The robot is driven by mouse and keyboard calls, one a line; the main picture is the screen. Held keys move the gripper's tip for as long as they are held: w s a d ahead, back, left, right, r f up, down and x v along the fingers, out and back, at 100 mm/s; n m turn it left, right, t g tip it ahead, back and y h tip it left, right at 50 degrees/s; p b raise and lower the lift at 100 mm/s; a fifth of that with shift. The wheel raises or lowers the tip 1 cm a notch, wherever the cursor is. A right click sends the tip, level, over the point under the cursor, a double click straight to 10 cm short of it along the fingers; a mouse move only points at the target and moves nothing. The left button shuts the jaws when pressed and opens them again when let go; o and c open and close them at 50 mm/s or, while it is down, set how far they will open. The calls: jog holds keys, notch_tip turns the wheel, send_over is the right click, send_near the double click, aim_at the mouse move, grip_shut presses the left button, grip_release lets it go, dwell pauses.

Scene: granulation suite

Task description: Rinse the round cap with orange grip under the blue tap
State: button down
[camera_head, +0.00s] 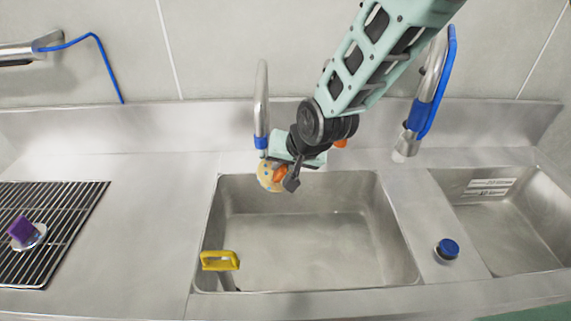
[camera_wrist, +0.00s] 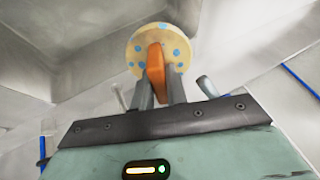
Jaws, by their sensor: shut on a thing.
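The round cap (camera_head: 266,177) is cream with blue spots and has an orange grip (camera_head: 280,174). My gripper (camera_head: 284,178) is shut on the orange grip and holds the cap up at the back left of the middle basin. In the wrist view the cap's spotted disc (camera_wrist: 143,46) faces me, with the orange grip (camera_wrist: 156,72) between the two fingers. A steel tap with a blue collar (camera_head: 262,142) rises just behind and above the cap. No water is visible from it. A second tap with a blue collar and hose (camera_head: 416,115) stands to the right.
The middle basin (camera_head: 310,235) has a yellow handle (camera_head: 220,260) at its front left edge. A blue-topped knob (camera_head: 447,249) stands between the basins. A black rack (camera_head: 45,260) at left holds a purple-gripped part (camera_head: 22,230). The counter left of the basin is clear.

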jog(key=shift+w+d, duration=0.1)
jog(key=shift+w, duration=0.05)
dwell(0.3)
jog(key=shift+w+d, duration=0.3)
jog(key=shift+d, duration=0.05)
jog(key=shift+s+a, duration=0.1)
jog(key=shift+s+a, duration=0.35)
jog(key=shift+w+d, duration=0.15)
dwell(0.3)
jog(key=shift+w+d+b, duration=0.3)
jog(key=shift+b, duration=0.1)
